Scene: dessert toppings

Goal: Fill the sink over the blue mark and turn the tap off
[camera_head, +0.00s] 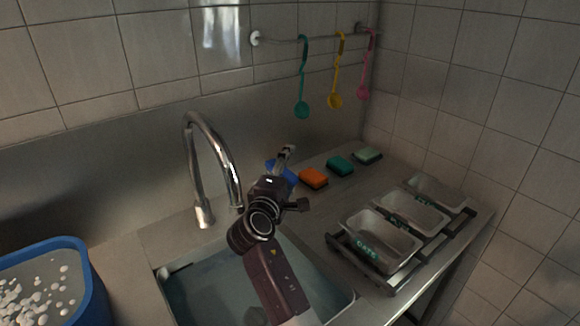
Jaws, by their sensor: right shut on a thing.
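The sink (173,270) is at the bottom centre, with a blue-grey surface like water (205,295) inside it. I cannot make out the blue mark or the exact level. The curved metal tap (190,150) stands behind the sink; its spout end is beside my right arm, and I see no clear stream. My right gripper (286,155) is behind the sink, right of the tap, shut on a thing. A blue piece (278,170) shows at its fingers; I cannot tell if it is the tap's handle. My left gripper is out of view.
A blue tub (88,265) with white bits is at the lower left. Orange (313,177), teal (340,165) and pale green (367,154) sponges lie right of the gripper. Metal trays (382,243) sit in a rack at right. Utensils hang on the wall rail (280,41).

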